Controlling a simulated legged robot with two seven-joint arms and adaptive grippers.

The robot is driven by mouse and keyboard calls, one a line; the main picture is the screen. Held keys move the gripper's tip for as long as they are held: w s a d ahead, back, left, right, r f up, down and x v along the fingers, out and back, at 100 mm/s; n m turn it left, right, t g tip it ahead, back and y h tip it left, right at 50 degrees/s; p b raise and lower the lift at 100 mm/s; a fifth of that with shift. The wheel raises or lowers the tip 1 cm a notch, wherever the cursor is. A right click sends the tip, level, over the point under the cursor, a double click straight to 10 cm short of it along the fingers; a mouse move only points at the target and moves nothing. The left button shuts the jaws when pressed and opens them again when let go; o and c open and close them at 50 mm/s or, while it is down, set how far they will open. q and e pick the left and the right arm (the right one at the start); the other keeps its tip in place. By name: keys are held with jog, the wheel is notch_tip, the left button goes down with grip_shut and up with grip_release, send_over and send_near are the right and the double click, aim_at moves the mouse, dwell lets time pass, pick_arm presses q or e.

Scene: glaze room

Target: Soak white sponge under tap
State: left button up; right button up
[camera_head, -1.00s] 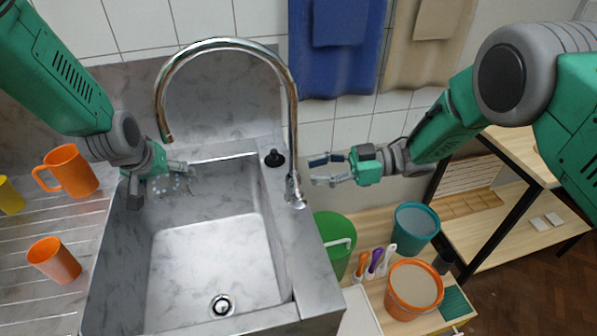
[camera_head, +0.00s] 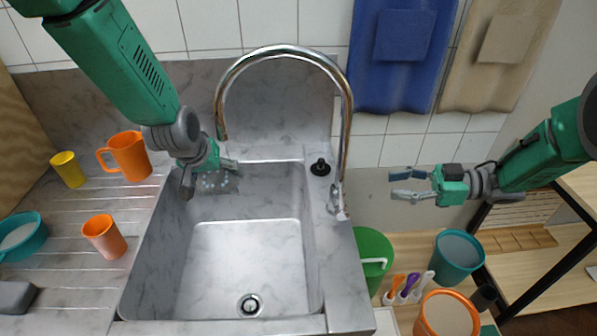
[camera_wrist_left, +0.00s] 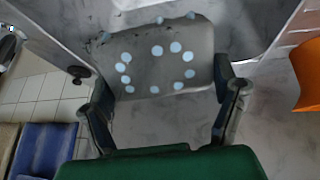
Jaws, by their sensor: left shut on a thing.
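My left gripper (camera_head: 211,178) is shut on the white sponge (camera_wrist_left: 160,55), which looks grey in the shade and shows pale blue dots in the left wrist view. In the head view the sponge (camera_head: 220,183) is partly hidden by the fingers, over the back left of the sink (camera_head: 255,260). The chrome tap's (camera_head: 345,105) spout end hangs just above it. I see no clear water stream. My right gripper (camera_head: 400,185) is open and empty, right of the tap's lever (camera_head: 338,198) and apart from it.
Orange mugs (camera_head: 129,156), a yellow cup (camera_head: 67,169), a teal bowl (camera_head: 22,236) and a dark grey block (camera_head: 16,297) stand on the left drainboard. Buckets (camera_head: 458,256) stand lower right. The sink's front is clear.

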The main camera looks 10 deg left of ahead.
dwell(0.4)
grip_shut()
jog(key=n+t, duration=0.5)
jog(key=t, duration=0.6)
send_over(341, 200)
jog(key=s+d, duration=0.3)
jog(key=s, duration=0.2)
jog(key=s+f+n+t+h, duration=0.2)
jog(key=s+f+n+h, duration=0.1)
jog(key=s+n+h, duration=0.15)
jog(key=w+a, duration=0.4)
jog(key=w, duration=0.4)
jog(key=shift+m, duration=0.35)
